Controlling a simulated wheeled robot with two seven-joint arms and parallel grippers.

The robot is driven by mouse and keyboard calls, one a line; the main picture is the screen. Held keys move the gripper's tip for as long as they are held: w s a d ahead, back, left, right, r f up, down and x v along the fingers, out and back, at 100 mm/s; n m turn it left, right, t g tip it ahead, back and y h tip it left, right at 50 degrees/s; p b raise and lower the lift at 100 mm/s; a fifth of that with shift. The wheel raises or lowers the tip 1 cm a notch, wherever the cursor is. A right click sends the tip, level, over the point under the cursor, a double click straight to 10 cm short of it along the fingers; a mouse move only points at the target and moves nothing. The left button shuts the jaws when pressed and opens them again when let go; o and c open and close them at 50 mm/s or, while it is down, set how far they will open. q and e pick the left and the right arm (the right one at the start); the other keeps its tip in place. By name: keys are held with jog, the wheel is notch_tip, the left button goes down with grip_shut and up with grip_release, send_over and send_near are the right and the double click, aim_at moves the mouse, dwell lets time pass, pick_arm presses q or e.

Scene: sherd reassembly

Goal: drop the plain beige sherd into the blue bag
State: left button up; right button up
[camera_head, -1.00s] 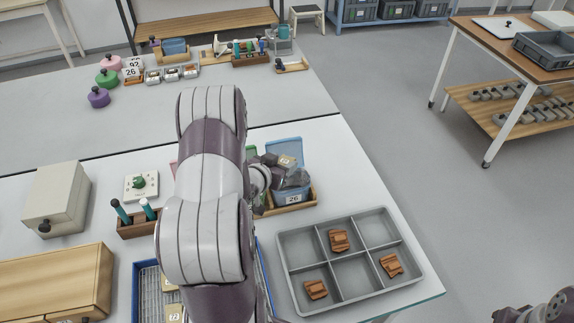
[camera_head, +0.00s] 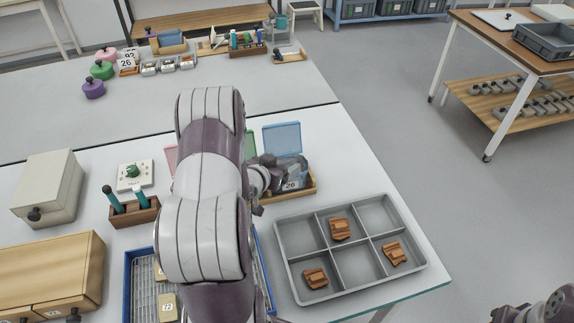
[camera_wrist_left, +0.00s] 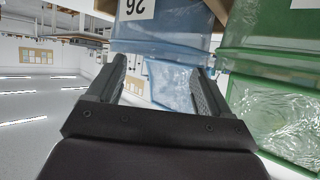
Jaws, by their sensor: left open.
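The blue bag (camera_head: 282,139) stands at the right end of a wooden rack, with a white 26 card in front. It also shows in the left wrist view (camera_wrist_left: 165,40), just past my fingers. My left gripper (camera_wrist_left: 157,66) is open, with no sherd between its fingers. In the head view the left gripper (camera_head: 285,170) is at the blue bag, partly hidden by the bag and my arm. The plain beige sherd is not visible at the gripper; I cannot see inside the bag. Part of my right arm (camera_head: 545,306) shows at the lower right corner; its fingers are unclear.
A green bag (camera_head: 249,146) stands left of the blue one, and a pink bag (camera_head: 171,158) is partly hidden behind my arm. A grey divided tray (camera_head: 285,262) holds orange-brown sherds. A blue-rimmed basket (camera_head: 131,285) holds labelled beige pieces. A wooden pen holder (camera_head: 135,213) stands left.

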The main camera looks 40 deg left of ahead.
pick_arm(q)
jog(key=p+v, duration=0.1)
jog(key=v, duration=1.1)
jog(key=shift+s+r, duration=0.15)
jog(key=shift+s, duration=0.15)
jog(key=s+f+n+g, duration=0.1)
jog(key=s+g, duration=0.1)
jog(key=s+a+f+n+g+y+p, duration=0.1)
jog(key=s+f+g, duration=0.1)
jog(key=s+g, duration=0.1)
jog(key=s+f+n+g, duration=0.1)
jog(key=s+g, duration=0.2)
jog(key=shift+a+f, duration=0.2)
jog(key=shift+a, duration=0.05)
jog(key=w+d+r+m+g+p, duration=0.1)
jog(key=d+r, duration=0.3)
jog(key=d, duration=0.3)
jog(key=d+r+m+g+h+p, duration=0.1)
jog(key=d+r+m+p, duration=0.1)
jog(key=d+r, duration=0.2)
jog(key=w+d+r+m+g+h+p, duration=0.1)
jog(key=d+r, duration=0.3)
jog(key=d, duration=0.6)
jog(key=shift+w+d+r+p, duration=0.25)
jog(key=shift+w+d+p, duration=0.15)
jog(key=shift+p, duration=0.1)
